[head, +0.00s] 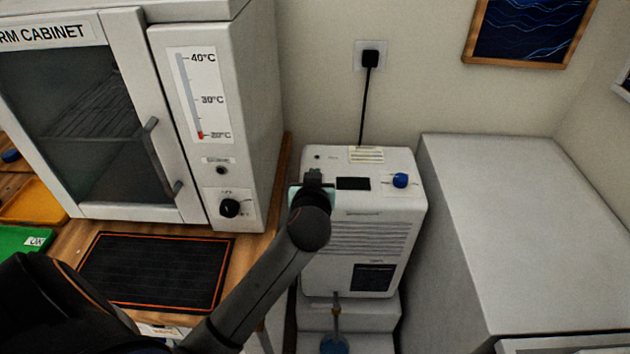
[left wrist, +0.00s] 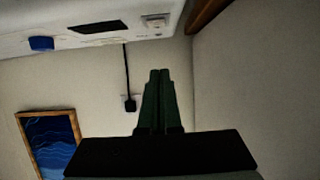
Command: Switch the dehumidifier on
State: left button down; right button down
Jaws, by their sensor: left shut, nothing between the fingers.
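The dehumidifier (head: 358,245) is a white box on a pale stand, right of the warm cabinet. Its top carries a blue knob (head: 400,180), a dark display (head: 353,183) and a small pale label. My left gripper (head: 313,175) is shut and empty at the left part of the dehumidifier's top, left of the display; I cannot tell whether it touches. In the left wrist view its closed fingers (left wrist: 159,74) point towards the wall, with the dehumidifier's top (left wrist: 85,12) and blue knob (left wrist: 41,43) at upper left. My right gripper is not in view.
A black cable runs from the dehumidifier up to a wall plug (head: 370,58). The warm cabinet (head: 215,110) stands left on a wooden bench with a black mat (head: 155,270). A large grey box (head: 520,215) stands close on the right.

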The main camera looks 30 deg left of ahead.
pick_arm(q)
jog(key=x, duration=0.5)
notch_tip(320, 180, down, 3)
jog(key=shift+s+d+r, duration=0.1)
jog(key=shift+s+r, duration=0.05)
jog(key=shift+s+d+f, duration=0.1)
jog(key=shift+f, duration=0.6)
jog(key=shift+f, duration=0.1)
